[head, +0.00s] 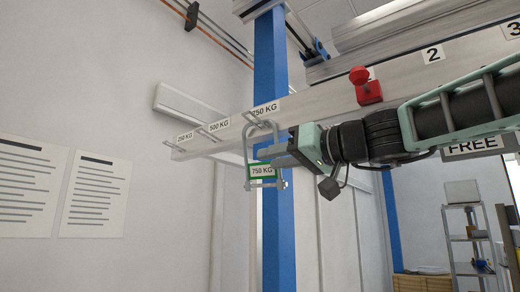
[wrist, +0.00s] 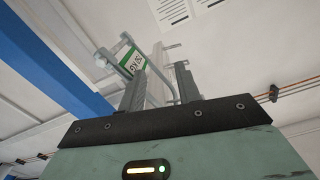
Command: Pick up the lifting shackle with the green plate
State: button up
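The lifting shackle (head: 246,143) is a grey metal loop with a green-bordered plate reading "750 KG" (head: 262,170). It hangs from the peg under the "750 KG" label on the beam. In the wrist view the shackle (wrist: 128,40) and its green plate (wrist: 131,62) show just beyond the fingers. My gripper (head: 272,152) is at the right side of the shackle, above the plate. In the wrist view the two fingers of my gripper (wrist: 160,72) stand apart, with part of the shackle seen between them. Whether they touch it is unclear.
The pale beam (head: 320,106) carries other pegs labelled 250 KG and 500 KG (head: 210,132) to the left, which look empty. A red block (head: 366,86) sits on the beam. A blue column (head: 277,230) stands behind the shackle. Shelving (head: 470,240) stands at right.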

jog(key=p+x, duration=0.2)
jog(key=x, duration=0.2)
jog(key=shift+a+r+p, duration=0.1)
jog(key=shift+a+p, duration=0.15)
jog(key=shift+p, duration=0.15)
grip_shut()
grip_release()
